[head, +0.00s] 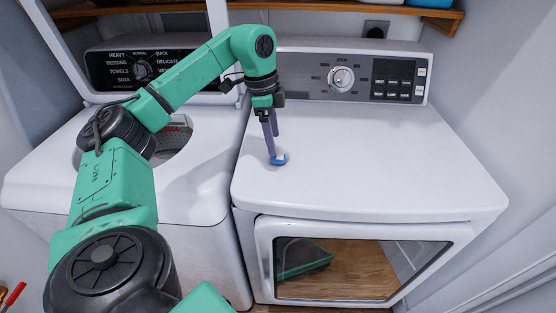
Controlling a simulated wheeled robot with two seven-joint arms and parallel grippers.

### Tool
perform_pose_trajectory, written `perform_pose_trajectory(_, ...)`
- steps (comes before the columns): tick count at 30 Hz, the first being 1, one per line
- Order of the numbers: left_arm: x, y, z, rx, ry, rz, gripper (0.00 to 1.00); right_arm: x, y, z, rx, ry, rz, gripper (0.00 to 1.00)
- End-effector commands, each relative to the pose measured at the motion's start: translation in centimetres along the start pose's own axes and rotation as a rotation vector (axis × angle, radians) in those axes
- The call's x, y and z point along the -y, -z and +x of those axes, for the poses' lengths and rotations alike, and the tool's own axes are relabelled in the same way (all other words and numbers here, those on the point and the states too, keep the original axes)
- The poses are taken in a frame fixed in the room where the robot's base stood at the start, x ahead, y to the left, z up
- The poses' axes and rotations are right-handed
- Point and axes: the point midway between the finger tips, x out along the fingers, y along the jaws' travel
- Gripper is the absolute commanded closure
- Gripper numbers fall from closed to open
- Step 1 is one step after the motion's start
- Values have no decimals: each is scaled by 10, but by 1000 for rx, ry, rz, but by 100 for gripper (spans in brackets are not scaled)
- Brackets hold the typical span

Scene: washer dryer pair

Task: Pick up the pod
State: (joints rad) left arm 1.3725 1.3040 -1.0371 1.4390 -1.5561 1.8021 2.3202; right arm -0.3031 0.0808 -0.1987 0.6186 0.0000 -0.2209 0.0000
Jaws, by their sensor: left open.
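The pod (279,159) is a small blue and white piece lying on the white top of the dryer (380,155), near its left edge. My left gripper (272,150) points down from above, with its fingertips right at the pod. Its fingers are open, and one fingertip hides part of the pod. I cannot tell whether the fingers touch it. My right gripper is not in view.
The washer (200,190) stands to the left with its lid raised and its drum opening partly behind my left arm. The dryer's control panel (350,78) rises at the back. A wooden shelf (340,12) runs above. The dryer top right of the pod is clear.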

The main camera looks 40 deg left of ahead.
Motion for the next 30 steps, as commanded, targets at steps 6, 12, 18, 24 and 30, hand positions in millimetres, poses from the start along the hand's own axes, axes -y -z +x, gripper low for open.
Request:
perform_pose_trajectory(6,-2,0,38,2,-2,-1,22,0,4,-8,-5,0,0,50)
perform_pose_trajectory(12,-2,0,52,0,0,0,22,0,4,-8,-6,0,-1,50)
perform_pose_trajectory(18,-1,0,52,0,0,0,61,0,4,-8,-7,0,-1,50)
perform_pose_trajectory(24,-1,0,52,0,0,0,100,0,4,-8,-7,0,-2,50)
perform_pose_trajectory(30,-1,0,50,-1,1,0,100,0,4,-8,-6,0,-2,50)
